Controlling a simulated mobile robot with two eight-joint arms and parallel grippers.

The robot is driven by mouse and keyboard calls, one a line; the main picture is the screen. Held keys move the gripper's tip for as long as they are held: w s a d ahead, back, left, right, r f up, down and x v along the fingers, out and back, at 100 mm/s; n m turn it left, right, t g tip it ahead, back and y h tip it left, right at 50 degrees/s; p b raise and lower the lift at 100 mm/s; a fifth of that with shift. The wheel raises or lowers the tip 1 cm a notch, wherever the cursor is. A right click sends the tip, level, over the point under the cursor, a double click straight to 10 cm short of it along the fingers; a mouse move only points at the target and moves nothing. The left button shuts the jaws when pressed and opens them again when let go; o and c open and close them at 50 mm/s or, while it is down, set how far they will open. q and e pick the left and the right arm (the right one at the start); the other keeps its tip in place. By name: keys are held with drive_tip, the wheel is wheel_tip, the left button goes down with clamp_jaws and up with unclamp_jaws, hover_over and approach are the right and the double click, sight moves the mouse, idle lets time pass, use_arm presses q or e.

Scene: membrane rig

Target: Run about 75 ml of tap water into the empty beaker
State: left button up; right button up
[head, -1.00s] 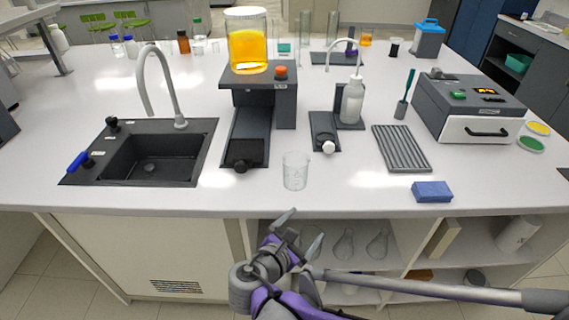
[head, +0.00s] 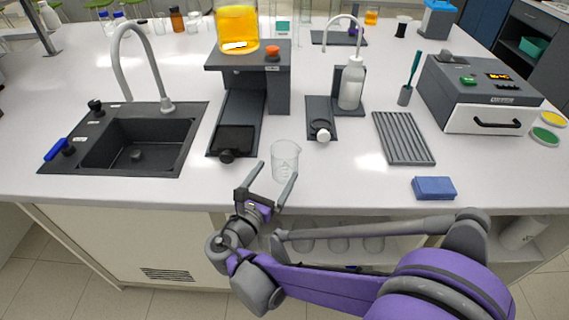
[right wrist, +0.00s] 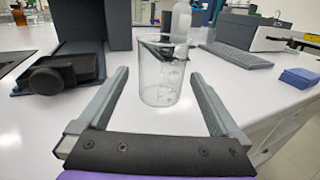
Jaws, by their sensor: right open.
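The empty clear beaker (head: 285,161) stands upright on the white bench near its front edge. It also shows in the right wrist view (right wrist: 160,82), ahead of and between the fingers. My right gripper (head: 268,178) is open and empty, its fingers pointing at the beaker just in front of it. In the right wrist view the open fingers (right wrist: 157,92) lie to either side of the beaker's near space, and I see no contact. The grey tap (head: 167,104) arches over the black sink (head: 108,172) at the left, with a blue lever (head: 56,150) on the sink's left side. My left gripper is not in view.
A dark stand (head: 280,82) carrying a vessel of orange liquid (head: 237,28) rises between sink and beaker. A wash bottle (head: 351,84), a ribbed grey rack (head: 403,138) and a blue sponge (head: 433,187) are to the right. The bench front between sink and stand is clear.

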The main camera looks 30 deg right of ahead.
sight(279, 171)
drive_tip(key=x, duration=0.5)
drive_tip(key=shift+d+f, duration=0.2)
drive_tip(key=shift+f, duration=0.05)
drive_tip(key=shift+c, duration=0.2)
drive_tip(key=c, duration=1.1)
wheel_tip(279, 171, up, 10)
drive_tip(key=shift+p, duration=1)
